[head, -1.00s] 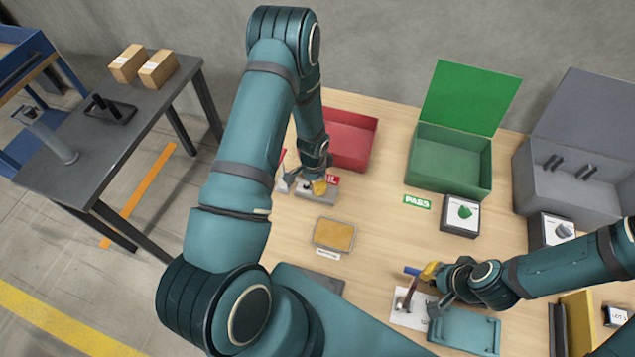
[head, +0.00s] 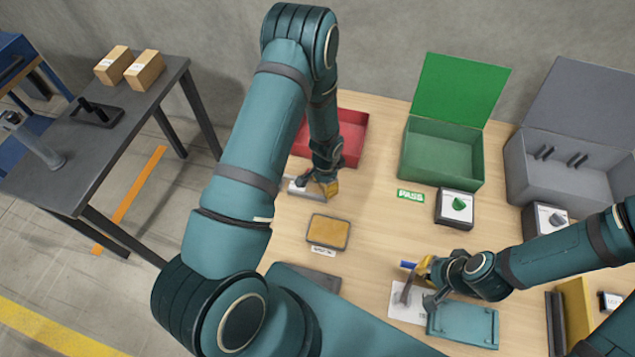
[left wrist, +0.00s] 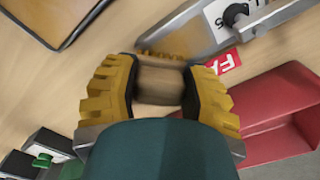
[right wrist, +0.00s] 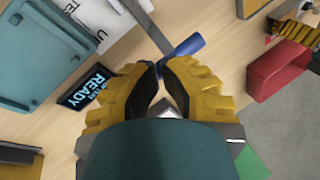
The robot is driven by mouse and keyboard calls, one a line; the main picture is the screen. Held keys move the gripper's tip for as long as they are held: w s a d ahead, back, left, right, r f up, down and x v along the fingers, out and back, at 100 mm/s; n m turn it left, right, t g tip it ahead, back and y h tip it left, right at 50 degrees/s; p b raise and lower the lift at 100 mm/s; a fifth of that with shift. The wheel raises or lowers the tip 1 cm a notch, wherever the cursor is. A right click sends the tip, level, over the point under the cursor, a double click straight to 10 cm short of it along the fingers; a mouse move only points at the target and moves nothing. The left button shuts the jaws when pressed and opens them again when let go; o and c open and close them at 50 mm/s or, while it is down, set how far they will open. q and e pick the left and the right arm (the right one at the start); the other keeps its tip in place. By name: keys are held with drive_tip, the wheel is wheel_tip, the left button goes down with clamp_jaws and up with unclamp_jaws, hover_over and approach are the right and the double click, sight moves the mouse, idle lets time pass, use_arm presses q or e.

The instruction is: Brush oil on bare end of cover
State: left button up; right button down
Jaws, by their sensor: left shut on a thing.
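My left gripper (head: 324,188) is shut on a light brown block-like piece (left wrist: 160,84), apparently the brush; a yellow ridged edge shows beyond it. It hangs at the right end of a grey fixture (head: 298,187), seen with a black knob (left wrist: 236,14) in the left wrist view. A tan pad in a dark-rimmed tray (head: 328,232) lies nearer, below that gripper. My right gripper (right wrist: 160,70) has its fingertips almost together beside a blue-ended piece (right wrist: 185,47) and a grey bar (right wrist: 145,22). Whether it grips either is hidden. I cannot single out the cover's bare end.
A red bin (head: 355,122), a green bin (head: 480,165) and a grey box (head: 515,155) stand along the back. A teal case (head: 462,325) and white sheet (head: 400,308) lie under the right gripper. A READY display (right wrist: 88,87) sits beside them.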

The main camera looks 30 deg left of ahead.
use_arm(q)
drive_tip(key=shift+w+d, duration=0.2)
drive_tip(key=shift+d, duration=0.35)
drive_tip(key=shift+r, duration=0.15)
drive_tip(key=shift+r+p, duration=1.9)
drive_tip(key=shift+r, duration=1)
drive_tip(key=shift+r+p, duration=0.95)
drive_tip(key=shift+r, duration=0.55)
